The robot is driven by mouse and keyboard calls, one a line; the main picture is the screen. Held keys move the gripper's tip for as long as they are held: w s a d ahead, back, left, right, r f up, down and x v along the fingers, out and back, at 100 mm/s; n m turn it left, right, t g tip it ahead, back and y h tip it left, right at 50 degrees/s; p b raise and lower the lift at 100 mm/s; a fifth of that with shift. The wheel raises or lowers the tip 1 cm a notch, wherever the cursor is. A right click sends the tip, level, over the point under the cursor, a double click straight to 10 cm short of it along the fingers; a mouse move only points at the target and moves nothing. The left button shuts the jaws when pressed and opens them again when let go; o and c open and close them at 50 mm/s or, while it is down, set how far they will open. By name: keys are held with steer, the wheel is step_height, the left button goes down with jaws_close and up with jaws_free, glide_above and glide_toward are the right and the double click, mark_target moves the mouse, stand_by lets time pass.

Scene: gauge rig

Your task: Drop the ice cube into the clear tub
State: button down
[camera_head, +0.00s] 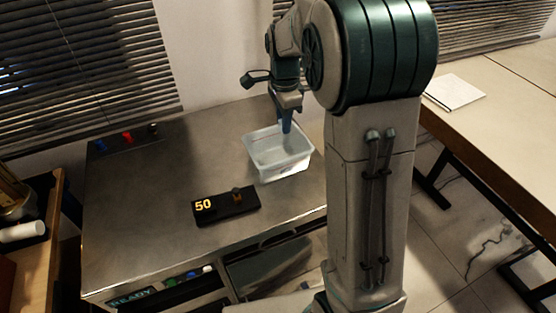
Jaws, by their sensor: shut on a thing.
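The clear tub (265,165) stands on the metal bench top, right of the middle of the bench. It looks whitish and see-through, with an open top. My gripper (286,127) points down over the back right part of the tub, with its fingertips near the level of the rim. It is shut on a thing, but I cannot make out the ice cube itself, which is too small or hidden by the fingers. I cannot tell whether the fingertips are inside the tub or just above it.
Red and blue items (127,137) lie at the back left. A white pad (456,92) lies on the right table. The bench's left side is clear.

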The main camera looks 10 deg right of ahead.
steer(key=shift+f, duration=0.4)
steer(key=c, duration=1.1)
jaws_free()
steer(key=shift+r, duration=0.15)
step_height(320, 180, up, 14)
steer(key=shift+f, duration=0.2)
steer(key=s+f+n+t, duration=0.1)
steer(key=s+f+n, duration=0.2)
steer(key=s+n, duration=0.2)
steer(key=s+f+n+t, duration=0.1)
steer(key=s+f+n, duration=0.3)
steer(key=s, duration=0.6)
steer(key=s+f+n+t, duration=0.1)
steer(key=s+f+n, duration=0.2)
steer(key=s+n, duration=0.4)
steer(key=shift+s+f, duration=0.3)
steer(key=shift+s, duration=0.55)
